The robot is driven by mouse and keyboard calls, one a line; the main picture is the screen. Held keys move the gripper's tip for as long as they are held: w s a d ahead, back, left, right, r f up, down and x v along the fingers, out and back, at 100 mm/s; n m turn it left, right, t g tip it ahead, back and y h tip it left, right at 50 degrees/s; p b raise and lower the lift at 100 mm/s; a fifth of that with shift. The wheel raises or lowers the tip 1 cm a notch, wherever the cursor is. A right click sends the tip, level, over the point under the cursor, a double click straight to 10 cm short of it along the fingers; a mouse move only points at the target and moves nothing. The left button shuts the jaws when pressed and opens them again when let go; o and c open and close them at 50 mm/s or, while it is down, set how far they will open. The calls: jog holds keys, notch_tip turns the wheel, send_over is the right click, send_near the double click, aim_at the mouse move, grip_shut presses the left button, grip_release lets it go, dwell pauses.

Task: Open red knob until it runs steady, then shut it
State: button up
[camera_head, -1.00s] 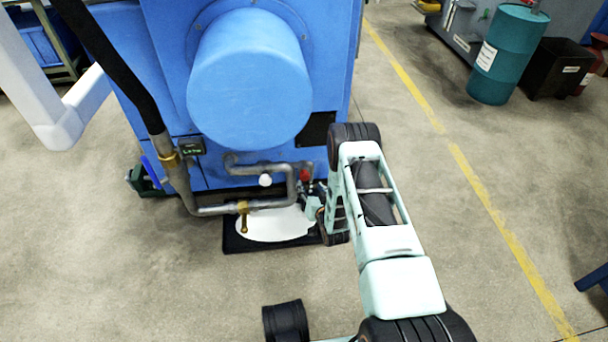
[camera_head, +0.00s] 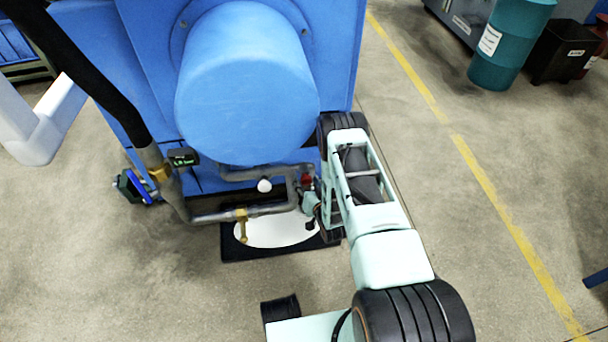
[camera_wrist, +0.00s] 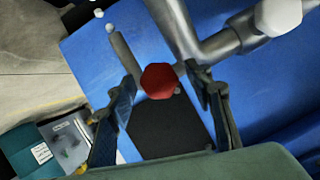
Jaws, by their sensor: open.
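The red knob (camera_head: 307,181) sits at the right end of the grey pipework low on the blue machine. In the wrist view the red knob (camera_wrist: 160,80) is a faceted cap lying between the two fingers. My gripper (camera_wrist: 162,90) is open, with one dark finger to each side of the knob and visible gaps. In the head view my gripper (camera_head: 311,203) is small and partly hidden by my arm at the knob. A small dark display (camera_head: 183,157) with green text is on the machine; I cannot read its text.
A white round knob (camera_head: 264,186) and a brass outlet (camera_head: 242,226) are on the pipes left of the red knob. A black mat (camera_head: 238,251) with a white patch lies below. A teal drum (camera_head: 508,45) stands far right.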

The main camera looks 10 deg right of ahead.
jog(key=shift+w+f, duration=0.1)
jog(key=shift+w, duration=0.15)
jog(key=c, duration=1.2)
jog(key=shift+o, duration=0.2)
